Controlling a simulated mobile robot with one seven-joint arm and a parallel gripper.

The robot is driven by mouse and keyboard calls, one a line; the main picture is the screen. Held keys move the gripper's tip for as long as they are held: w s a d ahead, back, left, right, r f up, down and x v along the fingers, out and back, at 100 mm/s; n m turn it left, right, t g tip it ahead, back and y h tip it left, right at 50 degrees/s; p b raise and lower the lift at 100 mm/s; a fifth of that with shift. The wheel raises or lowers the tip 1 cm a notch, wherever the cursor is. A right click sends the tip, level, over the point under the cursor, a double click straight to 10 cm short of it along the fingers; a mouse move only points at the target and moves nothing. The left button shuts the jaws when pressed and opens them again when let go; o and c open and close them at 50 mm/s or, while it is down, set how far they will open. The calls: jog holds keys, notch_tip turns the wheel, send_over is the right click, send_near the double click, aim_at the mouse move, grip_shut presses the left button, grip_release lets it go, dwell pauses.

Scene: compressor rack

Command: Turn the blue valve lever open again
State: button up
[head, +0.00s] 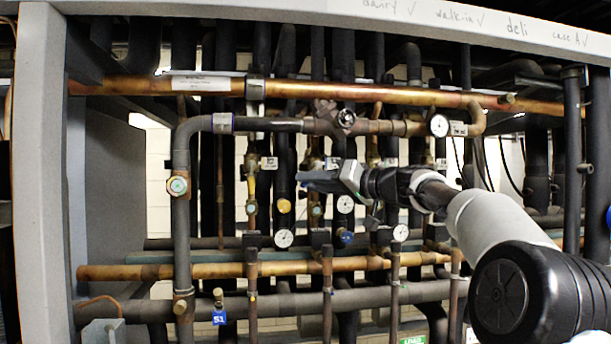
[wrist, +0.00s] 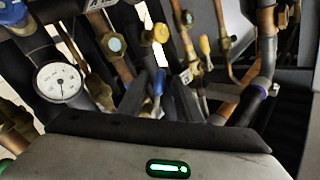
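The blue valve lever (wrist: 158,84) shows in the wrist view, at the middle, just beyond the dark front edge of my gripper body. My gripper (wrist: 156,100) has its two dark fingers apart, one on each side of the lever, with no clear contact visible. In the head view my gripper (head: 312,181) reaches in from the right with its fingers pointing left, in front of the middle pipes. It hides the lever there.
In the wrist view a gauge (wrist: 58,82) is on the left, with a yellow cap (wrist: 160,33) and yellow lever (wrist: 205,46) beyond. In the head view copper pipes (head: 360,92) cross above; a dark insulated pipe (head: 182,240) stands left.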

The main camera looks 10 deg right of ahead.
jog(key=shift+p+x, duration=0.3)
jog(key=shift+x, duration=1)
grip_shut()
jog(key=shift+d+r, duration=0.1)
